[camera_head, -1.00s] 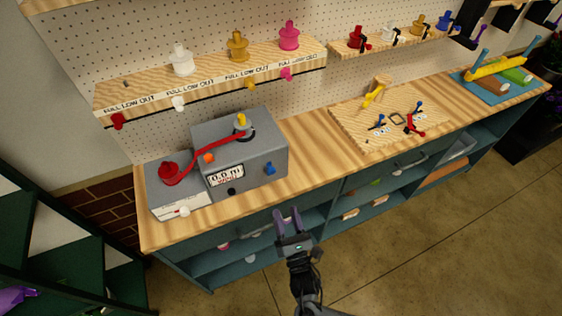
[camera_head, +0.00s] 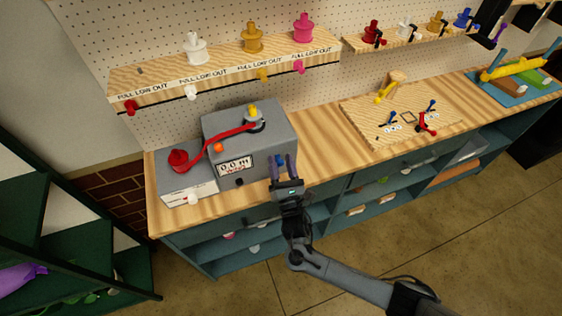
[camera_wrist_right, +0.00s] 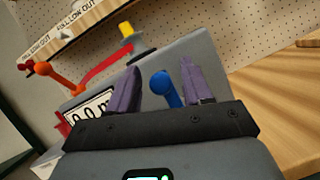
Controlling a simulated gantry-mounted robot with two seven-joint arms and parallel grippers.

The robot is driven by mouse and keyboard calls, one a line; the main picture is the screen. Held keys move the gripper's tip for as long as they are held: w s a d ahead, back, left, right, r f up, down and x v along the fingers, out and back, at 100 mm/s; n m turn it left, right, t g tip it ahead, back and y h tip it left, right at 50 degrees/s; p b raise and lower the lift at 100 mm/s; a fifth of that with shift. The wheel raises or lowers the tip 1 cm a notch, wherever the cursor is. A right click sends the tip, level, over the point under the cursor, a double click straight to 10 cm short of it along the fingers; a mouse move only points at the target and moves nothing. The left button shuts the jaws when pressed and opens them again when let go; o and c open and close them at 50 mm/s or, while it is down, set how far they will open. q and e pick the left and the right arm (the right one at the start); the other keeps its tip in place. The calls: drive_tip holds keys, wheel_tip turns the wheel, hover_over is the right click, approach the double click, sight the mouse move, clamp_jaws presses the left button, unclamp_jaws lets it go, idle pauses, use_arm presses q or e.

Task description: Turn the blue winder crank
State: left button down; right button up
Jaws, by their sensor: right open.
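The blue winder crank (camera_wrist_right: 164,88) sticks out of the front of the grey winder box (camera_head: 220,140), low on its right side. My right gripper (camera_head: 283,163) is open in front of it. In the right wrist view the crank shows between the two purple fingers of my right gripper (camera_wrist_right: 153,88), with a gap on each side. In the head view the crank (camera_head: 280,160) is partly hidden by the fingers. A red ribbon (camera_head: 215,143) runs from a red spool (camera_head: 178,159) to the yellow-topped post on the box. The display reads about 0.0 m. My left gripper is not in view.
A shelf (camera_head: 230,65) with white, gold and pink spools hangs above the box. The bench (camera_head: 315,140) is clear right of the box, up to a wooden board (camera_head: 440,113) with small tools. A dark green rack (camera_head: 60,230) stands at the left.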

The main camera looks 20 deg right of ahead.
drive_tip(key=shift+w+r, duration=0.1)
drive_tip(key=shift+w, duration=0.15)
drive_tip(key=shift+c, duration=0.3)
clamp_jaws()
drive_tip(key=shift+d+r+m, duration=0.1)
drive_tip(key=shift+r+m, duration=0.05)
drive_tip(key=shift+m, duration=0.25)
